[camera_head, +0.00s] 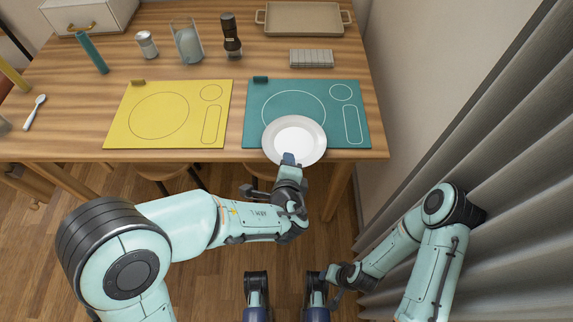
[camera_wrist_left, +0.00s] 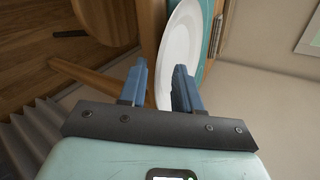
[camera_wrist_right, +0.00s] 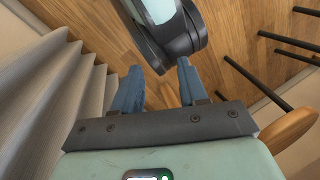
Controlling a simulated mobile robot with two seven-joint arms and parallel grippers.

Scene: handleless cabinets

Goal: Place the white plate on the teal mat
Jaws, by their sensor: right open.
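The white plate (camera_head: 294,138) is over the front part of the teal mat (camera_head: 260,110), and its near rim reaches past the table's front edge. Whether it touches the mat is hard to tell. My left gripper (camera_head: 289,160) is at the near rim, with the rim between its fingers, shut on it. In the left wrist view the plate (camera_wrist_left: 180,50) runs down between the two blue fingers (camera_wrist_left: 160,80). My right gripper (camera_head: 286,274) is low in front of the table, open and empty. The right wrist view shows its fingers (camera_wrist_right: 158,80) apart above the floor.
A yellow mat (camera_head: 120,125) lies left of the teal one. A tray (camera_head: 303,20), a grey ribbed block (camera_head: 311,58), a dark bottle (camera_head: 231,38), a glass (camera_head: 187,42) and a can (camera_head: 147,44) stand behind. A curtain (camera_head: 500,130) hangs at the right.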

